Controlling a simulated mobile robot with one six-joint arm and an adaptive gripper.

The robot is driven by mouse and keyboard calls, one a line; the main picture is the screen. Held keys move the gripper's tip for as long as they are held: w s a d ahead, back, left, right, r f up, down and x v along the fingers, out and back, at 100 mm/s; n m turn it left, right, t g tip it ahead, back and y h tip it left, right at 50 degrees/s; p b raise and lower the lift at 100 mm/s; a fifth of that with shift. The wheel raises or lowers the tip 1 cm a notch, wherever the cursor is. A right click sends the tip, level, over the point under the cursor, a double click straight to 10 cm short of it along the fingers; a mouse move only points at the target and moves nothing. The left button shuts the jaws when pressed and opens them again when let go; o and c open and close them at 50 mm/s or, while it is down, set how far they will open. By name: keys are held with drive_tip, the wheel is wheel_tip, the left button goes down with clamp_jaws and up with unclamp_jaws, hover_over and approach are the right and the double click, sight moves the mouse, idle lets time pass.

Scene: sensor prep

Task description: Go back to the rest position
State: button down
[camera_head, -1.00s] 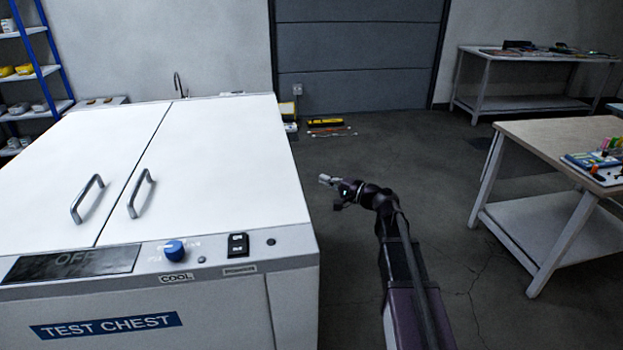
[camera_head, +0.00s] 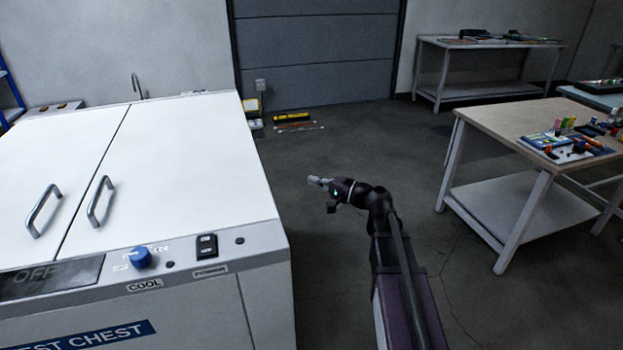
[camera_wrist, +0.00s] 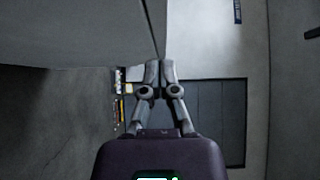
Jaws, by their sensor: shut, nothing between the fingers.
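My gripper (camera_head: 318,181) is at the end of my arm, held out over the open floor to the right of the white test chest (camera_head: 170,160). In the wrist view my gripper (camera_wrist: 160,66) has its two fingers together at the tips, with nothing between them. The chest's lids are closed. Its front panel has a blue knob (camera_head: 140,257), a black switch (camera_head: 206,246) and a dark display reading OFF.
A wooden-topped table (camera_head: 500,115) with colourful small items stands at the right. Another table (camera_head: 490,45) is at the back right. A yellow case (camera_head: 292,117) lies on the floor by the grey shutter door (camera_head: 320,50). The floor between chest and tables is clear.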

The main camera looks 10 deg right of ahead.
drive_tip(key=s+a+f+n+g+h, duration=0.3)
drive_tip(key=s+f+n+g+h, duration=0.25)
drive_tip(key=s+f, duration=0.55)
drive_tip(key=s+d+f+n+g+h, duration=0.2)
drive_tip(key=s+d+f+g+h, duration=0.3)
drive_tip(key=s+d+f+h, duration=0.35)
wheel_tip(320, 180, up, 22)
drive_tip(key=s+p, duration=0.1)
drive_tip(key=p, duration=2)
drive_tip(key=shift+s+a+h, duration=0.25)
drive_tip(key=shift+a+h, duration=0.05)
drive_tip(key=shift+a, duration=0.05)
drive_tip(key=shift+s, duration=0.15)
